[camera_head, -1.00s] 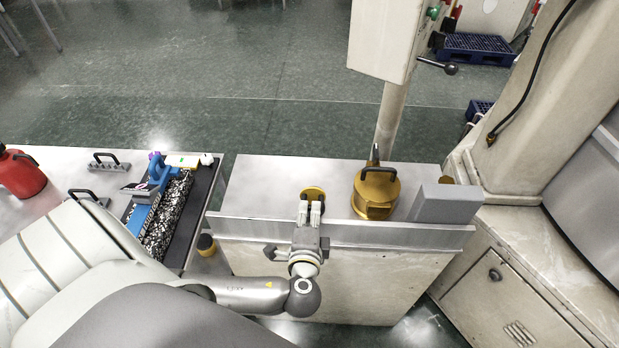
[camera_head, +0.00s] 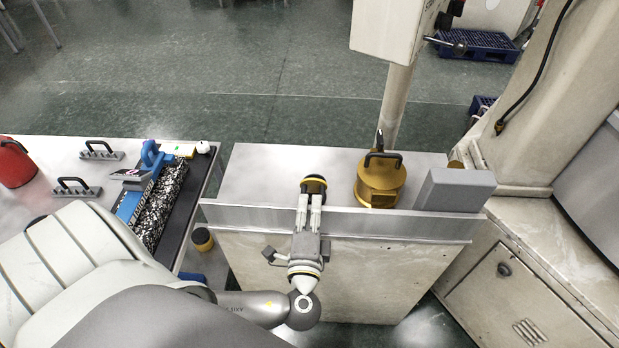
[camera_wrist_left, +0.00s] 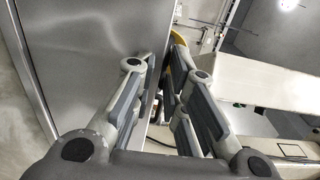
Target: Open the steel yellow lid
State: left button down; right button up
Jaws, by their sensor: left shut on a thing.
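The small round yellow lid (camera_head: 314,181) is at the front part of the steel bench top, left of the yellow pot. It shows a dark round area with yellow around it. My left gripper (camera_head: 309,197) reaches over the bench's front edge from below and is shut on the lid, its fingertips hiding the near part. In the left wrist view a yellow curved edge (camera_wrist_left: 179,38) shows just past the fingers (camera_wrist_left: 160,65); the rest of the lid is hidden there. My right gripper is not in view.
A yellow pot with a black handle (camera_head: 380,182) stands right of the lid, beside a grey block (camera_head: 456,190). A raised metal strip (camera_head: 400,224) runs along the bench front. A post (camera_head: 396,105) rises behind. The bench top left of the lid is clear.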

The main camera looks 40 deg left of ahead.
pick_arm(q)
jog(key=c, duration=1.5)
grip_release()
jog(key=shift+w+a, duration=0.1)
jog(key=v, duration=1.2)
